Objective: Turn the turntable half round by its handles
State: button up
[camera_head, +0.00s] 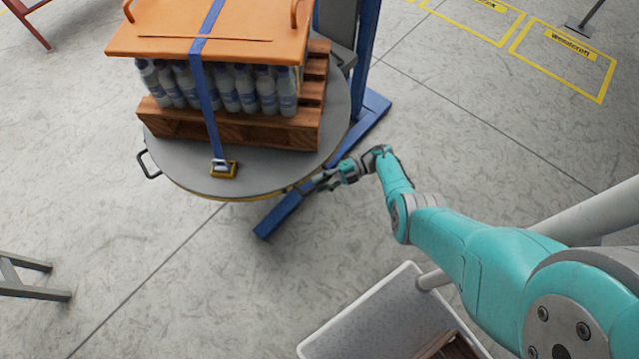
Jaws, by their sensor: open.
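The round grey turntable (180,168) stands at the upper middle. One black loop handle (148,164) sticks out from its left rim. My gripper (318,183) is open at the turntable's right front rim. The gripper overlaps the rim there, and I cannot tell whether a second handle lies between its fingers. On the turntable is a wooden pallet (230,130) with several bottles (247,90). An orange cover (160,35) lies on top, and a blue strap (204,90) runs over the load down to a yellow buckle (223,169).
A blue post (364,50) with blue floor legs (280,214) stands behind and under the turntable. A light bin (350,317) is at the bottom middle. A grey stand (30,280) is at the left. The floor left of the bin is clear.

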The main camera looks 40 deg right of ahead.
jog(key=v, duration=1.1)
